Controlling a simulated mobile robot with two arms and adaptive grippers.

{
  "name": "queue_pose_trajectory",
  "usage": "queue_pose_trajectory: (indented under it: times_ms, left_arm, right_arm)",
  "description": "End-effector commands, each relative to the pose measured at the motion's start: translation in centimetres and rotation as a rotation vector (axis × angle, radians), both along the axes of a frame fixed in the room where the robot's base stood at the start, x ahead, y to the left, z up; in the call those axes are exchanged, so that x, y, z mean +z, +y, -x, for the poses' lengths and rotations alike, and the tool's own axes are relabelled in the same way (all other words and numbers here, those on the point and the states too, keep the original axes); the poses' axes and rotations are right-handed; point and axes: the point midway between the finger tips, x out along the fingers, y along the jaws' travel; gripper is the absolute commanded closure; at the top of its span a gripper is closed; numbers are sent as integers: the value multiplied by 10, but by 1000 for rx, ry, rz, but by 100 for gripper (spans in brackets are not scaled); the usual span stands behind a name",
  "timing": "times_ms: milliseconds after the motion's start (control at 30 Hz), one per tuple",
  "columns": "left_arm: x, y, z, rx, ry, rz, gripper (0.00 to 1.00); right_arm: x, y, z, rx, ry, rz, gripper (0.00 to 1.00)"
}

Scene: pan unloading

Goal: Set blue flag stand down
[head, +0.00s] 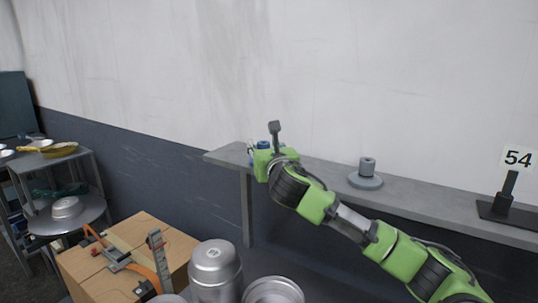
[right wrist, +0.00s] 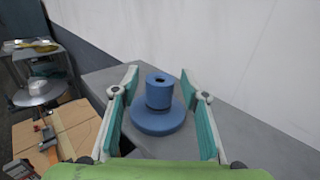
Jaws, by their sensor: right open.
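The blue flag stand (right wrist: 157,122) has a round, wide base and a short upright cylinder with a hole in its top. In the right wrist view it stands upright on the grey shelf (right wrist: 103,78). My right gripper (right wrist: 159,84) is open, with one teal-padded finger on each side of the stand and visible gaps between. In the head view the right gripper (head: 264,146) is over the left end of the shelf (head: 226,154) and mostly hides the stand (head: 263,145). My left gripper is not in view.
A grey stand (head: 366,181) of like shape is on the shelf further right. A black stand with a "54" sign (head: 517,158) is at the right end. Metal pots (head: 215,268), a cardboard box (head: 88,272) and a side table with a yellow pan (head: 60,150) are lower left.

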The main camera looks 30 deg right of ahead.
Motion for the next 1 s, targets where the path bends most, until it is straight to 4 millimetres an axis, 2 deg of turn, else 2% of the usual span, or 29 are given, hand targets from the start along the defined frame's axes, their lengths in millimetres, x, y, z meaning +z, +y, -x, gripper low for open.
queue_pose_trajectory:
  times_ms: [400, 600, 767, 1000]
  left_arm:
    - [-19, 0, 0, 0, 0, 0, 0]
    - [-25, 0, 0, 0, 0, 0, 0]
    - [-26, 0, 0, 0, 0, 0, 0]
    - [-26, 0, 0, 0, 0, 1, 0]
  right_arm:
    - [-2, 18, 71, 1, -2, 1, 59]
    - [-2, 25, 98, 0, 0, 1, 59]
    - [-1, 28, 108, 0, 1, 1, 59]
    - [-1, 28, 110, -1, 1, 1, 59]
